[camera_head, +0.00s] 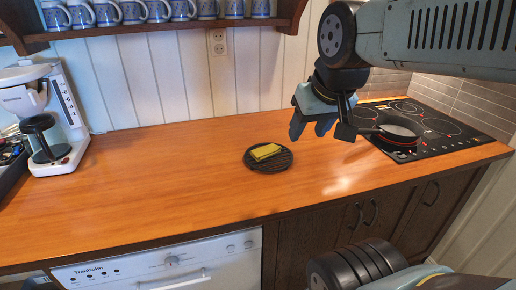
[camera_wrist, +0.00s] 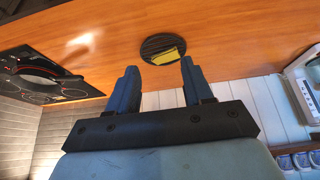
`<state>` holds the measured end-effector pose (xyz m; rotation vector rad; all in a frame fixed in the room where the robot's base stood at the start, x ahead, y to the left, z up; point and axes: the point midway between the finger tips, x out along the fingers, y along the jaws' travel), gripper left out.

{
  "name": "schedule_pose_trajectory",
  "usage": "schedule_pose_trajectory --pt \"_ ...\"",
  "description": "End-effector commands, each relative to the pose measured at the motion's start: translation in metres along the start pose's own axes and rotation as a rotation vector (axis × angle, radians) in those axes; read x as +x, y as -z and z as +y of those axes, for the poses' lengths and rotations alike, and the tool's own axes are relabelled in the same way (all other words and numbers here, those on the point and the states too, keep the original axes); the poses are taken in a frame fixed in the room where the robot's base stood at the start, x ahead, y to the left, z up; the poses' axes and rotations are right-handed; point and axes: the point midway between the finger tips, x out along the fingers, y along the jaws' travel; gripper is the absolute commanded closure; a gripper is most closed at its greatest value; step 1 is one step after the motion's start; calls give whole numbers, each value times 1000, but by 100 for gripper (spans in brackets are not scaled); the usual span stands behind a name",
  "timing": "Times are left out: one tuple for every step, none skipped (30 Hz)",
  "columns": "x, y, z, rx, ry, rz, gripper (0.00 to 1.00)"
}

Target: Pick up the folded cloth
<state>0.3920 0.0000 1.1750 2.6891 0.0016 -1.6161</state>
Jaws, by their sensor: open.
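The folded cloth (camera_head: 265,152) is a small yellow rectangle lying on a dark round trivet (camera_head: 283,164) in the middle of the wooden counter. In the wrist view the cloth (camera_wrist: 166,56) shows on the trivet (camera_wrist: 150,43), beyond the fingertips and between their lines. My gripper (camera_head: 308,132) is open and empty in the air, to the right of the cloth and apart from it. Its two blue fingers (camera_wrist: 158,75) point toward the counter in the wrist view.
A black cooktop (camera_head: 440,122) with a pan (camera_head: 398,130) is on the right. A white coffee maker (camera_head: 68,115) stands at the left beside a dark tray (camera_head: 10,165). Blue patterned mugs (camera_head: 158,10) line a shelf above. The counter around the trivet is clear.

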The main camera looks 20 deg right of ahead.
Motion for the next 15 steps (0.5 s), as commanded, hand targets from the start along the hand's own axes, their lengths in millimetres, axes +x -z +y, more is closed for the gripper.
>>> schedule_pose_trajectory --pt "1 1 0 -11 -2 -8 44" --pt "2 2 0 -21 -5 -16 41" --pt "5 3 0 -41 -10 -32 37" --pt "7 4 0 -60 -16 -47 34" --pt "10 6 0 -81 -23 -64 32" --pt "15 8 8 -120 -32 -91 28" --pt "18 10 10 -149 -41 -113 25" --pt "22 12 10 -183 -50 -138 22" --pt "28 15 10 -230 -64 -171 18" --pt "32 18 10 -267 -75 -196 15" --pt "37 20 10 -304 -85 -223 13" --pt "42 23 9 -353 -100 -256 13" --pt "46 26 9 -391 -112 -280 13" --pt "51 29 8 -429 -122 -305 13" --pt "57 32 8 -478 -137 -338 13"
